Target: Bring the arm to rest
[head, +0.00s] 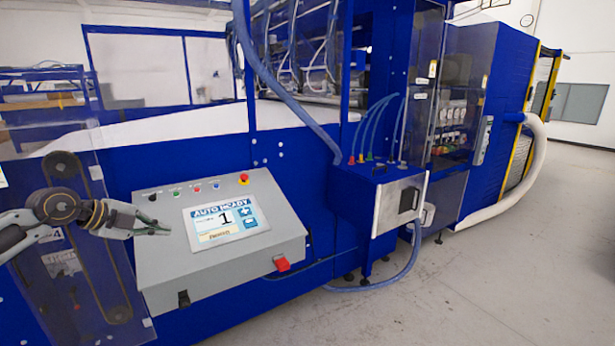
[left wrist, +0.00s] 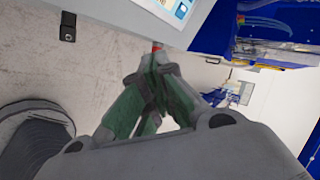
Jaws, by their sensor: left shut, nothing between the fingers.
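My left gripper (head: 160,229) comes in from the left in the head view. It is shut and empty, in front of the left part of the grey control panel (head: 160,266). I cannot tell whether it touches the panel. In the left wrist view the gripper's fingers (left wrist: 160,75) are together with nothing between them. The panel's screen (head: 226,219) reads "AUTO READY" with a large 1; a corner of the screen (left wrist: 181,10) also shows in the left wrist view. My right gripper is in neither view.
The panel carries small buttons and a red knob (head: 244,177) on top, and a red switch (head: 282,264) at its front right corner. A blue machine (head: 200,158) stands behind it. A blue box (head: 372,212) with hoses is to the right. The grey floor (head: 480,290) at right is clear.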

